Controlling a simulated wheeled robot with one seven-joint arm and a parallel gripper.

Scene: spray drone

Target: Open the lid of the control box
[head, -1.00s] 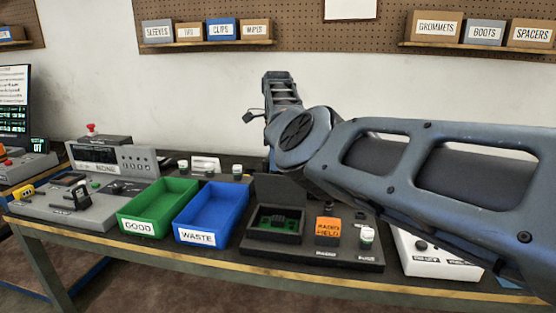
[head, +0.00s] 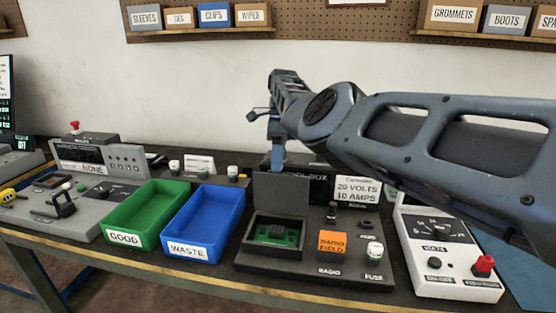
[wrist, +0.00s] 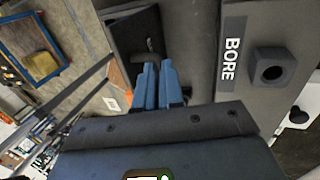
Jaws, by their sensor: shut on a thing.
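The control box (head: 248,242) is a dark box on the bench in the head view, with a green circuit board (head: 276,232) visible inside. Its dark lid (head: 280,196) stands upright at the back edge of the box. My gripper (head: 278,165) points down at the lid's top edge, its blue fingers partly side-on. In the wrist view my gripper (wrist: 152,68) has its blue fingers close together at a small tab on a dark panel (wrist: 125,35), which appears to be the lid. The exact contact at the fingertips is hard to see.
Right of the box are an orange block (head: 332,243), a fuse holder (head: 374,252) and a white meter (head: 440,262). A blue waste tray (head: 190,250) and a green tray (head: 124,238) stand left. The wrist view shows a BORE-labelled panel (wrist: 232,65) beside the fingers.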

